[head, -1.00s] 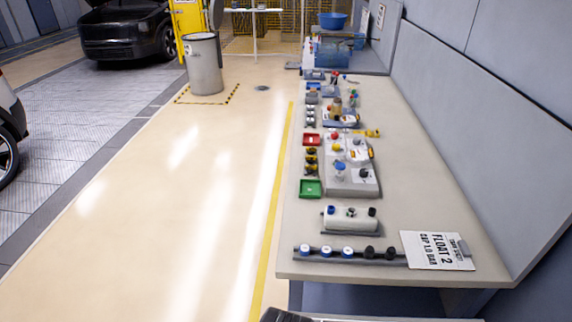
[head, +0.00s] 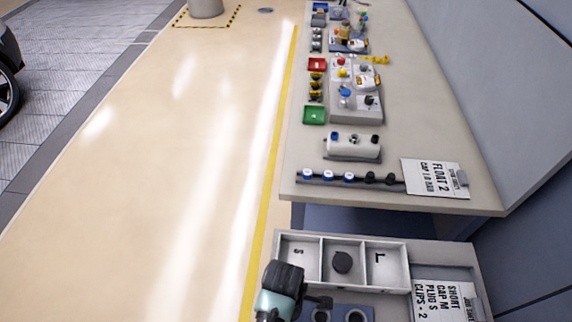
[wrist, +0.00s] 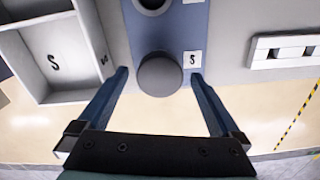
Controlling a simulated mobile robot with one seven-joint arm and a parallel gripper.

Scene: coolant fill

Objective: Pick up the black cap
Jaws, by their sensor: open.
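A round black cap (head: 342,262) lies in the middle compartment of the grey three-part tray (head: 409,268) in the head view. In the wrist view, a dark round-topped piece (wrist: 160,75) stands at the edge of a blue plate (wrist: 180,38), beside a label marked S. My gripper (wrist: 158,76) is open, with one finger to each side of this piece and a gap on both sides. I cannot tell whether it is also a cap. In the head view my wrist hides part of the blue plate (head: 365,309).
The tray's outer compartments are marked S and L and look empty. A job card (head: 443,298) lies right of the tray. Beyond, a long bench (head: 425,120) carries a rail of caps (head: 362,182), a white tank (head: 352,146) and several parts. Open floor lies left.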

